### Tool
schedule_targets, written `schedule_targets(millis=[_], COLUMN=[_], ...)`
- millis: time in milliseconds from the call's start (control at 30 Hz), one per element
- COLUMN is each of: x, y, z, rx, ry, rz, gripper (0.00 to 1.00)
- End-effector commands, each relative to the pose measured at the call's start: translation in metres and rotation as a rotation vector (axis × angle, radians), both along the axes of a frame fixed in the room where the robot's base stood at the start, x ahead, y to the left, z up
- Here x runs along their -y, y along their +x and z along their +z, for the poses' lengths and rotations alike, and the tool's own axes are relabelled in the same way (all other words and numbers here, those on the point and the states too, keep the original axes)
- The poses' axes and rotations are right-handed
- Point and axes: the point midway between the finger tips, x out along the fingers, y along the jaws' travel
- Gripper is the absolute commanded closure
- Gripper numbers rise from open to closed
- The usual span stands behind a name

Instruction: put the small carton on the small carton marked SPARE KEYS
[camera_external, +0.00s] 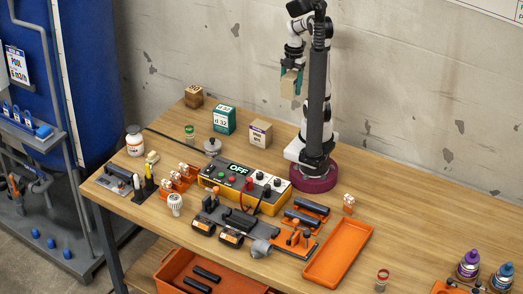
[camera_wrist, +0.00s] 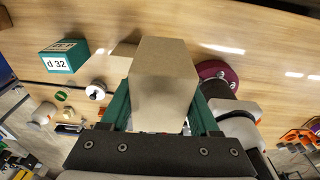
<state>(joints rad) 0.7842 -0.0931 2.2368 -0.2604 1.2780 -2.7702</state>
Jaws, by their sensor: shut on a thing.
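My gripper (camera_external: 291,76) is raised above the table, near my arm's column. Its teal fingers are shut on a plain brown small carton (camera_external: 289,88). In the wrist view the held small carton (camera_wrist: 162,85) fills the middle, between the two fingers (camera_wrist: 160,115). The small carton marked SPARE KEYS (camera_external: 260,134) stands upright on the table, lower and to the left of my gripper in the external view, and its top looks bare. In the wrist view a brown shape (camera_wrist: 123,50), likely that carton, is partly hidden behind the held one.
A teal box marked d 32 (camera_external: 223,120) stands left of the marked carton, and a brown block (camera_external: 194,96) stands farther back. A metal-lidded item (camera_external: 212,146) and a meter reading OFF (camera_external: 243,183) are in front. An orange tray (camera_external: 338,255) lies front right.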

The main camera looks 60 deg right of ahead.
Motion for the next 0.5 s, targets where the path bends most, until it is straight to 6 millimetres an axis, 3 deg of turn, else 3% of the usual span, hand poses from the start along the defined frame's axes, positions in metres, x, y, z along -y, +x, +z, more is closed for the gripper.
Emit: schedule_targets(millis=[67,300,500], x=[-0.004,-0.052,-0.075], y=[0.001,0.053,0.079], z=[-0.005,-0.048,-0.069], rx=[-0.002,-0.004,-0.002], ry=[0.003,0.004,0.002], rz=[-0.007,-0.001,-0.01], gripper=[1.0,1.0,1.0])
